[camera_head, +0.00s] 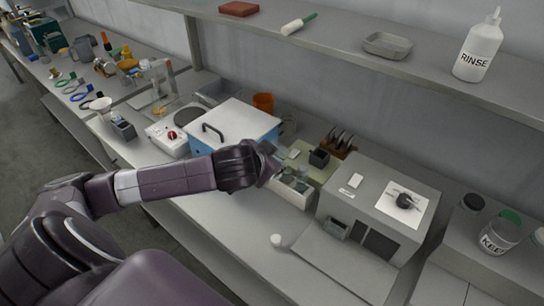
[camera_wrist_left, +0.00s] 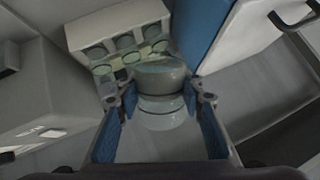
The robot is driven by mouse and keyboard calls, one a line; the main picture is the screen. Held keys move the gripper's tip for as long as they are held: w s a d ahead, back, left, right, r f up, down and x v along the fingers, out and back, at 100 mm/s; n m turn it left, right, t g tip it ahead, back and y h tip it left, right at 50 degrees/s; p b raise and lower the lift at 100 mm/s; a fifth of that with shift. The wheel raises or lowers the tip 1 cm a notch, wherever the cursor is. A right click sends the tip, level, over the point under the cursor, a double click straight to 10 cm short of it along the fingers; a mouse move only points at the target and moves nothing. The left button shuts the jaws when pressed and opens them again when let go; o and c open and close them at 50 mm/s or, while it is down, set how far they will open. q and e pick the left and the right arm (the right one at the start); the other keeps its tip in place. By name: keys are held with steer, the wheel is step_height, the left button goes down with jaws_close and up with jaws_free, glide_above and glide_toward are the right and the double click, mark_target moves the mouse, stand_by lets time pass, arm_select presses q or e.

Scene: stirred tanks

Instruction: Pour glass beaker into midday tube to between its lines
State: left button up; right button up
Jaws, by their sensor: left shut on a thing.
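My left gripper (camera_head: 274,160) reaches over the bench, just behind a pale rack (camera_head: 292,192) with several round openings. In the left wrist view my left gripper (camera_wrist_left: 160,106) has its blue-padded fingers closed on a clear glass beaker (camera_wrist_left: 160,78). The beaker's round rim faces the rack (camera_wrist_left: 92,32), which holds several glass tubes in rows just beyond. I cannot tell which of them is the midday tube, and no lines or liquid level can be read. In the head view the beaker is hard to make out at the gripper. My right gripper is not in view.
A blue box with a white lid (camera_head: 240,122) stands left of the rack. A grey machine (camera_head: 385,195) stands to its right. A small white cap (camera_head: 276,240) lies on the front bench. A shelf above holds a rinse bottle (camera_head: 478,50).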

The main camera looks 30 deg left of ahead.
arm_select(q)
steer(key=shift+m+g+y+p, duration=0.4)
steer(key=shift+g+p, duration=0.6)
steer(key=shift+p, duration=0.8)
stand_by(1.2)
steer(key=shift+f+m+g+y+p, duration=0.1)
steer(key=shift+m+g+y+p, duration=0.55)
steer(key=shift+p, duration=2.35)
stand_by(2.0)
